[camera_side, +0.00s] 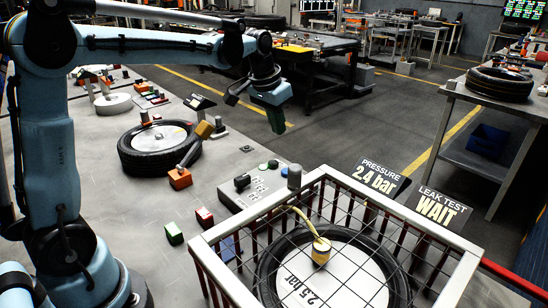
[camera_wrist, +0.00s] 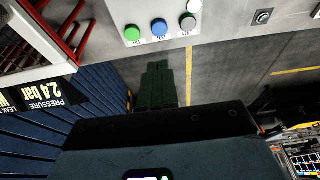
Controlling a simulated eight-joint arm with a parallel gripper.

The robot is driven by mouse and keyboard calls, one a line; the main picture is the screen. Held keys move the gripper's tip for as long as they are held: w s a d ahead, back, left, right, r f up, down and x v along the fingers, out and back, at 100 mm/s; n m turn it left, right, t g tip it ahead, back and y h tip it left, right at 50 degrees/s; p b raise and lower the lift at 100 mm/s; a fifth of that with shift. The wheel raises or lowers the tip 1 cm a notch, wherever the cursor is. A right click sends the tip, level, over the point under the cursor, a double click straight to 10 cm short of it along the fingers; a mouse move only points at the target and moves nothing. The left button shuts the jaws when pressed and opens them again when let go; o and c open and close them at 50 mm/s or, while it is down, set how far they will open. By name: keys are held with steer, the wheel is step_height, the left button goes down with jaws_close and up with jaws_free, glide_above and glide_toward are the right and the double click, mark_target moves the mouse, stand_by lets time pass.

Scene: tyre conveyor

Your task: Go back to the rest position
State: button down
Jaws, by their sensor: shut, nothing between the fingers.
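My gripper (camera_side: 277,122) hangs in the air in the side view, at the upper middle, above the floor beyond the grey work surface. Its green fingers point down and are together with nothing between them. In the wrist view the fingers (camera_wrist: 157,82) also show closed and empty. They touch nothing that I can see. My blue arm reaches across from the left in the side view.
A wire cage (camera_side: 462,252) holds a tyre (camera_side: 268,272) at the front. Another tyre (camera_side: 135,160) lies on the work surface. Signs read pressure 2.4 bar (camera_side: 382,178) and leak test wait (camera_side: 437,210). Buttons on a panel (camera_wrist: 215,12) show in the wrist view.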

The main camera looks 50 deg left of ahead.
steer(key=s+d+f+t, duration=0.2)
steer(key=s+d, duration=0.1)
steer(key=s, duration=0.6)
steer(key=s+d+f+t, duration=0.1)
steer(key=s+d, duration=0.3)
steer(key=s, duration=0.4)
steer(key=shift+s+f+t, duration=0.35)
steer(key=shift+f+t, duration=0.05)
steer(key=shift+f, duration=0.1)
